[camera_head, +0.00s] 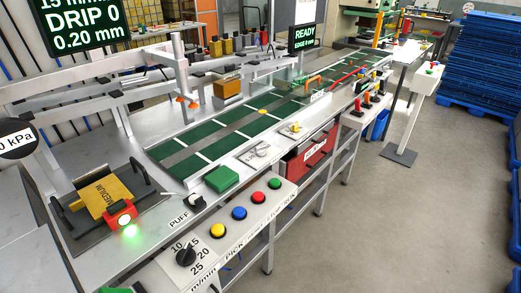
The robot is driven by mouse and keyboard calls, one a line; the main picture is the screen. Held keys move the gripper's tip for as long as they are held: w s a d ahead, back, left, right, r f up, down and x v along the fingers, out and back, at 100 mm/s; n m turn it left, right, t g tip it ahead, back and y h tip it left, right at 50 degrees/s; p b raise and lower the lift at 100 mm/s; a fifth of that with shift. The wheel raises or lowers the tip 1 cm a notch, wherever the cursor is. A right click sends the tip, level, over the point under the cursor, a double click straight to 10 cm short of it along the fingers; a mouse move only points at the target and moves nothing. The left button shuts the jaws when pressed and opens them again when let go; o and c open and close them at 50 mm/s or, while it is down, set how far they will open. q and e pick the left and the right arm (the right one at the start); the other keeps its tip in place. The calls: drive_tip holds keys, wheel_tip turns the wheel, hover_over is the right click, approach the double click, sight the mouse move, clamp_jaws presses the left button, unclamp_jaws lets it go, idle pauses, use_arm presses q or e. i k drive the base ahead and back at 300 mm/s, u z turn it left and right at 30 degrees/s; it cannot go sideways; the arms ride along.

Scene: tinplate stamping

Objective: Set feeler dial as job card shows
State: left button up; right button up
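A screen (83,20) at the top left reads "15 m/min", cut off at the top, then "DRIP 0" and "0.20 mm". A black rotary knob (186,256) at the front has 10, 15, 20 and 25 m/min around it. A small dial (262,149) with a pale knob sits on a white plate beside the belt. Another dial (295,127) with a yellow knob sits farther along. A knob (196,203) marked "PUFF" stands at the near edge. I cannot tell which dial is the feeler dial. Neither gripper is in view.
A yellow block (105,194) marked "MEDIUM" lies on a dark tray (78,236) with a lit red unit (121,216). Coloured buttons (239,213) line the front panel. The green belt (225,135) runs to the back. The floor (400,220) on the right is clear.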

sight(260, 151)
drive_tip(key=k, duration=0.6)
drive_tip(key=z, duration=0.8)
drive_tip(key=i, duration=0.8)
drive_tip(key=z, duration=0.6)
drive_tip(key=i, duration=1.25)
drive_tip(key=u, duration=1.2)
drive_tip(key=i, duration=0.4)
drive_tip(key=u, duration=2.35)
